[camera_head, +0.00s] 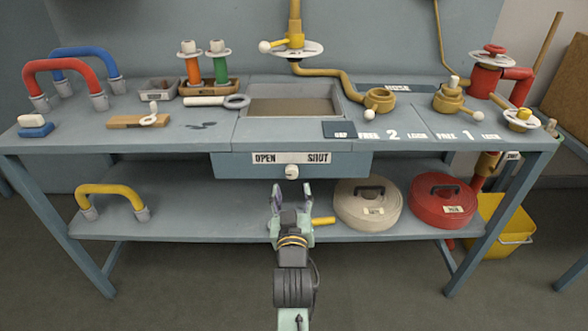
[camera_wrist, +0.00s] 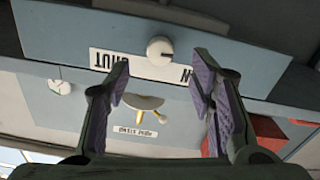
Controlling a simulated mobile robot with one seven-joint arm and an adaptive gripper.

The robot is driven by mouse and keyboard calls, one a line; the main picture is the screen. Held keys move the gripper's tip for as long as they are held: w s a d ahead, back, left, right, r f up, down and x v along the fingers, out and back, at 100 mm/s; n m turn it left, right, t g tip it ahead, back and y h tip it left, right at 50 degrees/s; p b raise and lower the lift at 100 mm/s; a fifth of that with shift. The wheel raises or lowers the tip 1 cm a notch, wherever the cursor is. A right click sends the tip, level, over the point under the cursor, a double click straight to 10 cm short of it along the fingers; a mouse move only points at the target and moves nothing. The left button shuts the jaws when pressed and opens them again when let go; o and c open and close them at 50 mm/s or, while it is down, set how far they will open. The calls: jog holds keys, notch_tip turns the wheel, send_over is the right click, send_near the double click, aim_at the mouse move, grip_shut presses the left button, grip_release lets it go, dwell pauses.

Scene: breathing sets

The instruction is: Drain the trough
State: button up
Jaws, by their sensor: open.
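The trough (camera_head: 295,90) is a grey rectangular basin set into the bench top, with a brownish floor or liquid; I cannot tell which. Below it, a blue front panel (camera_head: 232,166) carries a white label (camera_head: 262,159) reading OPEN on the left and SHUT on the right. A round white knob (camera_head: 292,171) sits under the label's middle. It also shows in the wrist view (camera_wrist: 160,50), with the label upside down. My gripper (camera_head: 292,189) is open and empty, just below and in front of the knob. In the wrist view the knob lies beyond the gap between the fingertips (camera_wrist: 161,78), apparently untouched.
On the lower shelf, a yellow part (camera_head: 323,220) shows beside my gripper, partly hidden. Cream (camera_head: 352,212) and red (camera_head: 428,214) hose reels stand to the right. A brass pipe (camera_head: 335,73) runs over the trough's far side. The shelf left of my gripper is mostly clear.

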aim_at(292, 175)
jog(key=w+p, duration=0.1)
jog(key=w, duration=0.7)
jog(key=shift+w+p, duration=0.2)
jog(key=shift+p, duration=0.1)
jog(key=shift+c, duration=0.6)
jog(key=c, duration=1.1)
